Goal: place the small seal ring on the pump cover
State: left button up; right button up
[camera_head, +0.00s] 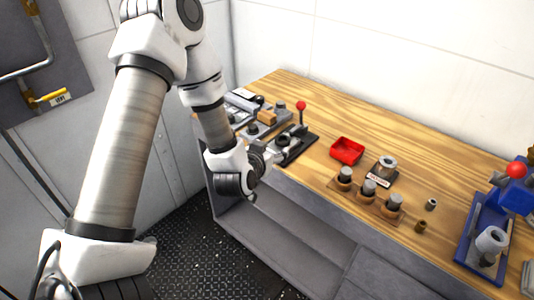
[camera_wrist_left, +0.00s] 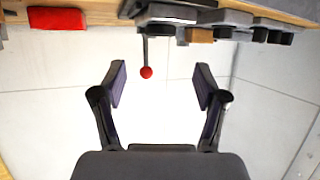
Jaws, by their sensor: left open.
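My left gripper (camera_head: 272,154) is at the front edge of the wooden bench, close to a black fixture (camera_head: 301,146) with a red-knobbed lever. In the left wrist view its two fingers (camera_wrist_left: 160,88) are wide apart with nothing between them. The red knob (camera_wrist_left: 146,72) shows beyond the fingers, hanging downward in that view. I cannot pick out the small seal ring or the pump cover with certainty. A small grey cylinder (camera_head: 431,204) and a small brass one (camera_head: 421,226) stand apart on the bench at the right. My right gripper is not in view.
A red tray (camera_head: 347,150) is right of the lever fixture. A wooden block (camera_head: 356,191) holds three grey-topped pieces. A grey cylinder (camera_head: 387,163) stands on a labelled base behind it. A blue press (camera_head: 467,240) is far right. Bare wood lies along the back.

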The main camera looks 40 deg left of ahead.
pick_arm(q)
jog(key=s+d+f+m+g+h, duration=0.1)
jog(key=s+d+f+g, duration=0.3)
jog(key=s+f, duration=0.4)
jog(key=s+d+f+g+h, duration=0.1)
jog(key=s+d+f+g, duration=0.2)
jog(key=s+f, duration=0.6)
jog(key=s+d+f+m+g+h, duration=0.1)
jog(key=s+d+f+g, duration=0.3)
jog(key=s, duration=0.8)
notch_tip(320, 180, down, 5)
jog(key=shift+d+r+m+g+h, duration=0.15)
jog(key=shift+d+m+g+h, duration=0.2)
jog(key=shift+g, duration=0.75)
